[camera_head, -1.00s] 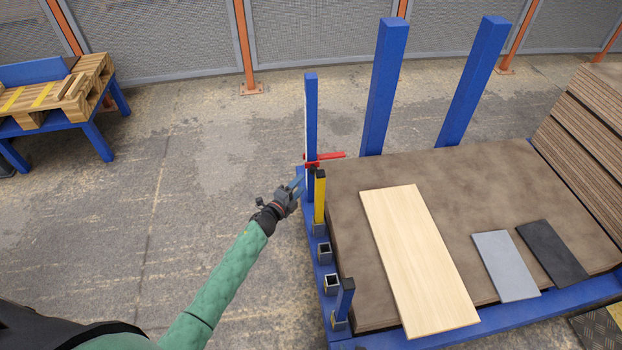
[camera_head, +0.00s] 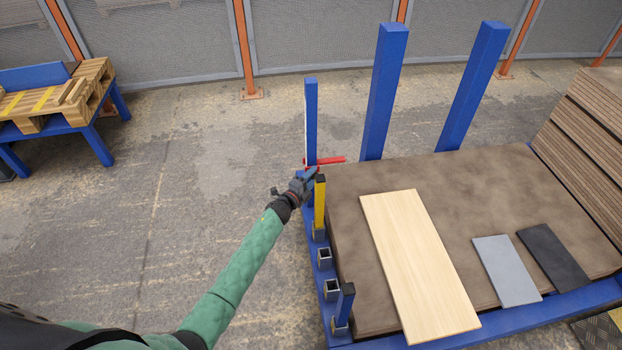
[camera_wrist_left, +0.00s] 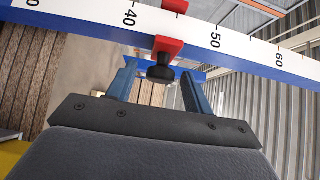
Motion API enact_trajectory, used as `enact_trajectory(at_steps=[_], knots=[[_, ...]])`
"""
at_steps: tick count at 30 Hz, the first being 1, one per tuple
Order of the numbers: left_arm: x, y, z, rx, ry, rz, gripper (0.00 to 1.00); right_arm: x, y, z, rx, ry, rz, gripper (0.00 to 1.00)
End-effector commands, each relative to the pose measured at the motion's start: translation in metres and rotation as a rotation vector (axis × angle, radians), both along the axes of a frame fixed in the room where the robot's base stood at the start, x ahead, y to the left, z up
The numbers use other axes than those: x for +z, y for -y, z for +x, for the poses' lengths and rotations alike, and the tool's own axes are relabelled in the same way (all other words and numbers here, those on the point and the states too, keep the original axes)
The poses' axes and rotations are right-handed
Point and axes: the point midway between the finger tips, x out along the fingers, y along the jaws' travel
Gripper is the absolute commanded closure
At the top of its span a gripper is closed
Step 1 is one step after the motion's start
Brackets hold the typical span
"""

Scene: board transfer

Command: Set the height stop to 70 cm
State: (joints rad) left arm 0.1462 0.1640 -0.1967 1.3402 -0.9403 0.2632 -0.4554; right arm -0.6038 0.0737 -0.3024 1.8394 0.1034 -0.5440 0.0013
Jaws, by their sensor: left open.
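The height stop is a red piece with a long red arm (camera_head: 328,160) on a thin blue post (camera_head: 311,115) at the board stack's left corner. In the left wrist view the red stop (camera_wrist_left: 168,46) sits on a white scale (camera_wrist_left: 245,49), between the 40 and 50 marks. A black knob (camera_wrist_left: 160,74) sticks out from it towards me. My left gripper (camera_head: 313,174) is at the post, just below the red arm. In the wrist view its open fingers (camera_wrist_left: 158,82) stand either side of the knob, with gaps. My right gripper is out of view.
A yellow post (camera_head: 320,203) stands close to my left gripper. Blue sockets (camera_head: 325,257) and a short blue post (camera_head: 344,303) line the same edge. A pale board (camera_head: 418,265) lies on the brown stack (camera_head: 470,182). Floor to the left is free.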

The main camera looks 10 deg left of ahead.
Motion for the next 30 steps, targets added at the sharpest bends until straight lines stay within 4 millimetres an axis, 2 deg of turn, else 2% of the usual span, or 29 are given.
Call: enact_trajectory(at_steps=[2, 9, 10, 20, 30], knots=[[0.0, 0.0, 0.0, 0.0, 0.0, 0.0, 0.51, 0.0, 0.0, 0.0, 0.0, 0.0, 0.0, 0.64], [0.0, 0.0, 0.0, 0.0, 0.0, 0.0, 0.98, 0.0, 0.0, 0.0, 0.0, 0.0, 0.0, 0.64], [0.0, 0.0, 0.0, 0.0, 0.0, 0.0, 1.0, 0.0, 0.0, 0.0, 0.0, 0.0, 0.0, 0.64], [0.009, 0.0, 0.0, 0.0, 0.001, 0.0, 1.0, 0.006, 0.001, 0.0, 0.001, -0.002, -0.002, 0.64], [0.045, -0.001, 0.0, 0.0, 0.002, -0.001, 1.0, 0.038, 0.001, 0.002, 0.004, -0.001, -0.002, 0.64]])
